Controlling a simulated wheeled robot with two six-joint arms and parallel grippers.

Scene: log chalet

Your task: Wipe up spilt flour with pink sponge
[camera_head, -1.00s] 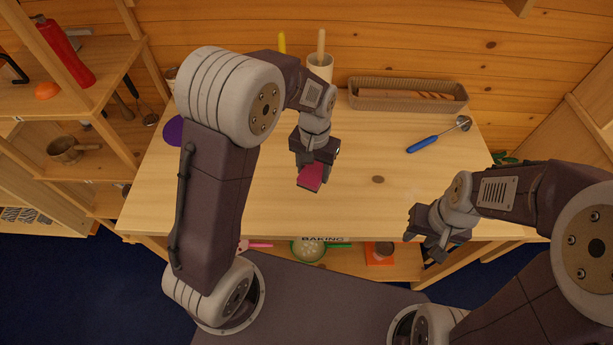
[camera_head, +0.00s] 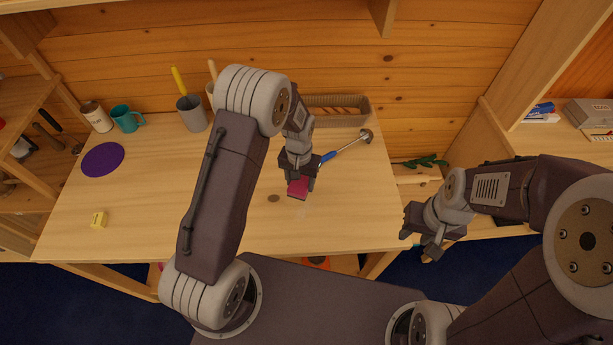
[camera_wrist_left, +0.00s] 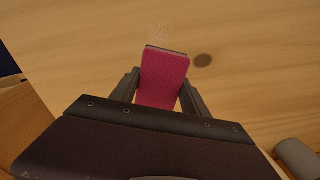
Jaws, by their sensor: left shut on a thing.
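The pink sponge (camera_head: 298,188) is held in my left gripper (camera_head: 300,182), over the right part of the wooden table (camera_head: 130,215). In the left wrist view the sponge (camera_wrist_left: 163,78) sticks out between the two fingers. A faint patch of white specks, looking like the spilt flour (camera_wrist_left: 170,38), lies on the wood just beyond the sponge's far end. Whether the sponge touches the table is unclear. My right gripper (camera_head: 420,238) is empty, with its fingers apart, off the table's right end.
A blue-handled ladle (camera_head: 345,147) lies behind my left gripper. A wicker basket (camera_head: 345,108), grey cup (camera_head: 192,115), teal mug (camera_head: 126,119) and tin (camera_head: 96,117) stand along the back.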

